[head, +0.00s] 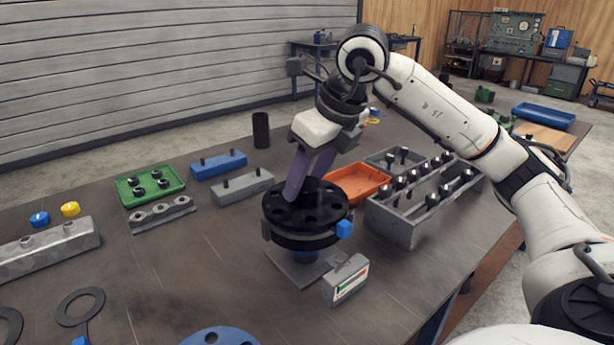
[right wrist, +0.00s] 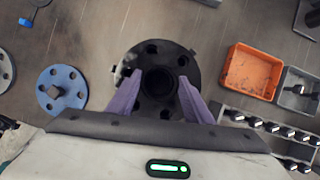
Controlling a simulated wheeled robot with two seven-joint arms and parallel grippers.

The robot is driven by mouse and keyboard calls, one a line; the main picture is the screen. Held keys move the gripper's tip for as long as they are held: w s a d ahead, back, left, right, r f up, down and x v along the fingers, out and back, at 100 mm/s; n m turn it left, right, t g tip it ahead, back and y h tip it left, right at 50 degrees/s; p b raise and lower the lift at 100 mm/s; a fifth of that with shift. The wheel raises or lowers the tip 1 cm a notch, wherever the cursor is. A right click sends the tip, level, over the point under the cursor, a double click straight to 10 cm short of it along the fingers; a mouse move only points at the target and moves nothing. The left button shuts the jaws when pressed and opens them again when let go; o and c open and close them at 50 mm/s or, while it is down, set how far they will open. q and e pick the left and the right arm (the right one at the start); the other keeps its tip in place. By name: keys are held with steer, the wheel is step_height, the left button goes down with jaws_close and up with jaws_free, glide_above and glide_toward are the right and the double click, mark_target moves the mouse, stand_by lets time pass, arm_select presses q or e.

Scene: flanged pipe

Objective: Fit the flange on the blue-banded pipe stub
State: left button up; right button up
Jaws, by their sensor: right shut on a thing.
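A black flange (head: 325,205) with bolt holes and a raised centre hub is at the middle of the table in the head view. It also shows in the right wrist view (right wrist: 158,106). My right gripper (head: 311,186) reaches down from above, its two purple fingers shut on the hub, one on each side in the wrist view (right wrist: 160,90). Under the flange is a dark lower ring with a blue block (head: 344,229) at its side. A short blue part of the pipe stub (head: 306,257) shows below, above a grey base plate (head: 290,272). The faces' contact is hidden. My left gripper is not in view.
A small grey gauge box (head: 346,280) stands close in front of the stub. An orange tray (head: 358,182) and a grey bolt rack (head: 400,228) lie to the right. A blue disc (right wrist: 61,88) lies nearby.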

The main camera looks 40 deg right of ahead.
steer(key=shift+r, duration=0.1)
steer(key=o, duration=1.6)
steer(key=shift+c, duration=0.2)
steer(key=shift+s+r, duration=0.1)
steer(key=shift+r, duration=0.1)
steer(key=w+r+p+v, duration=0.1)
steer(key=w+p+v, duration=0.2)
steer(key=p+v, duration=0.6)
steer(key=v, duration=0.9)
steer(key=shift+a+r, duration=0.2)
